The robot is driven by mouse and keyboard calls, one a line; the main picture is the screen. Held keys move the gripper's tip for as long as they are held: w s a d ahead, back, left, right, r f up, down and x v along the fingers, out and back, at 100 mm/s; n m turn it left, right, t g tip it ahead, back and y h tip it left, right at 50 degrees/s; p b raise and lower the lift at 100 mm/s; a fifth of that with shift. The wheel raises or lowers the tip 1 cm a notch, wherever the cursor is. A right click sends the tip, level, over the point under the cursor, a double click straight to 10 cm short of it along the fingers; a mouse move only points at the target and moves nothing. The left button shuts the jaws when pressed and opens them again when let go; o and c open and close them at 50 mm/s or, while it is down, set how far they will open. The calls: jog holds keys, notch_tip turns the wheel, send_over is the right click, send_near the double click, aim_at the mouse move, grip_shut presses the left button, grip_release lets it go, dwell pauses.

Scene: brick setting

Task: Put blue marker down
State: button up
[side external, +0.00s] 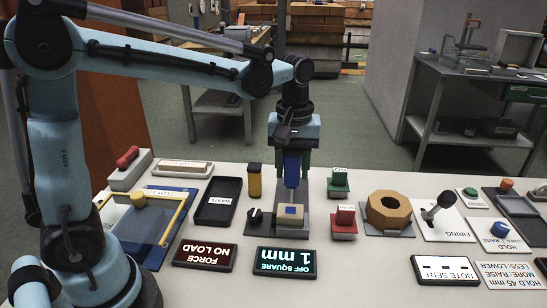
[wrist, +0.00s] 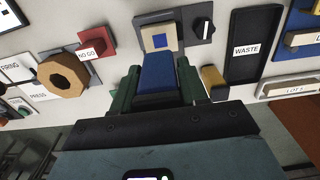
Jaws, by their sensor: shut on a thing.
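My gripper (side external: 292,170) points down over the bench, its green fingers shut on the blue marker (side external: 292,166). The marker is a blue block, held upright; it also shows between the fingers in the wrist view (wrist: 158,74). Just below and in front of it is a grey plate (side external: 303,228) with a cream block (side external: 291,222) that has a blue square on top. The cream block also shows in the wrist view (wrist: 148,37), just beyond the marker. The marker's lower end is hard to make out, so I cannot tell whether it touches the plate.
A display (side external: 286,262) reads "OFF SQUARE 1 mm"; another (side external: 205,256) reads "FORCE NO LOAD". A black waste tray (side external: 218,202) and a yellow-and-black block (side external: 255,182) stand left. Green (side external: 339,183) and red (side external: 344,222) stamp-like blocks and a wooden ring (side external: 389,211) stand right.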

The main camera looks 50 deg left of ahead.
jog(key=w+a+f, duration=0.2)
jog(key=a, duration=0.5)
jog(key=w+a+f, duration=0.2)
jog(key=a+f, duration=0.1)
jog(key=a, duration=0.4)
jog(key=w+a+f, duration=0.3)
jog(key=a, duration=0.4)
jog(key=shift+f, duration=1.9)
jog(key=o, duration=0.8)
jog(key=shift+f, duration=0.15)
jog(key=shift+o, duration=0.2)
